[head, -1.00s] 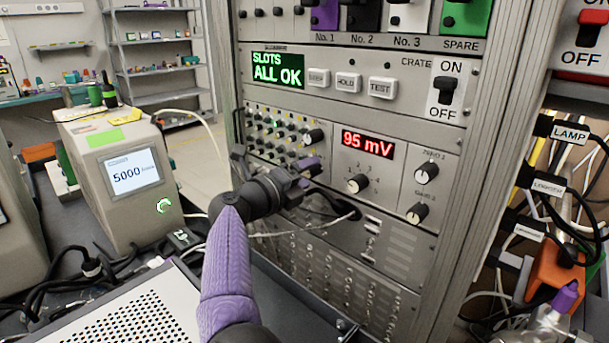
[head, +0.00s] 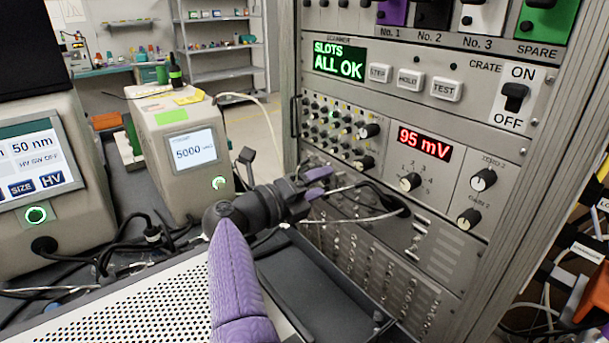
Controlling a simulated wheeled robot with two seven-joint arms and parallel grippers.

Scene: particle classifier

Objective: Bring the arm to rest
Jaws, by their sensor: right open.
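My right arm, in a purple sleeve, reaches up from the bottom of the head view. Its dark gripper (head: 318,184) points right, in front of the rack (head: 474,258). The purple fingertips are parted, with nothing visible between them. Cables on the rack's lower panel run behind and beside the fingertips, and I cannot tell whether they touch. My left gripper is not in view.
A perforated metal top (head: 120,312) and a dark tray (head: 335,297) lie below the arm. A box reading 5000 (head: 180,165) and an instrument with a screen (head: 40,195) stand left. Black cables (head: 110,255) lie between. The rack blocks the right.

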